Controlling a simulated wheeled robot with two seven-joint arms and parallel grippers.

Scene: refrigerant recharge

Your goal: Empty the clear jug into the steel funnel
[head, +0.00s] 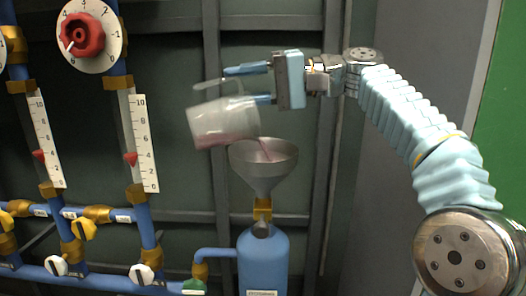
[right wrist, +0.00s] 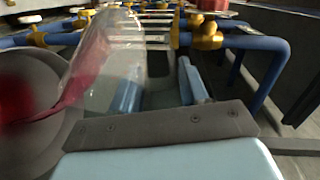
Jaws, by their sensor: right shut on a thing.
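The clear jug (head: 222,122) is tilted with its mouth toward the steel funnel (head: 264,163) and holds reddish liquid. A thin red stream runs from its lip down into the funnel. My right gripper (head: 248,84) is shut on the jug, above and to the right of it. In the right wrist view the jug (right wrist: 112,60) lies across the fingers, with red liquid along its left side, and the funnel (right wrist: 30,95) is at the left. The funnel sits upright on a blue cylinder (head: 264,262) with a brass neck. My left gripper is not in view.
Blue pipes with brass fittings and coloured valve handles stand at the left. A red dial knob (head: 83,36) and two white scales (head: 143,140) with red pointers are close to the jug's left. A dark panelled wall is behind.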

